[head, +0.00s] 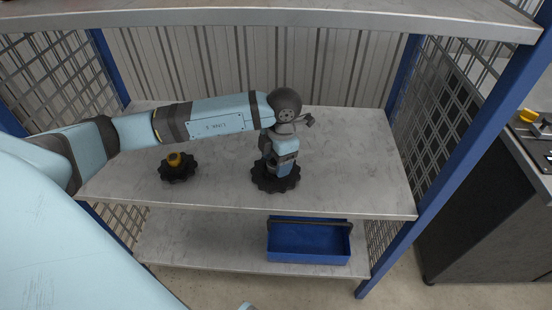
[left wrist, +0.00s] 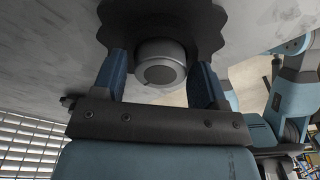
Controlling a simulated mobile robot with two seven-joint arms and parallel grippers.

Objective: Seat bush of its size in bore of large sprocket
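The large sprocket (head: 262,184), dark and toothed, lies flat on the upper shelf board, right of the smaller one. My left gripper (head: 280,168) points down over its middle. In the left wrist view a grey cylindrical bush (left wrist: 160,68) stands at the middle of the large sprocket (left wrist: 205,22), between my two blue fingers (left wrist: 158,78). A thin gap shows between the left finger and the bush, so the fingers look open around it. How deep the bush sits in the bore is hidden.
A smaller dark sprocket (head: 178,176) with a brass-coloured piece (head: 174,159) at its middle lies to the left on the same shelf (head: 350,175). A blue tray (head: 310,255) stands on the lower shelf. Blue posts and mesh sides bound the rack; the shelf's right part is clear.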

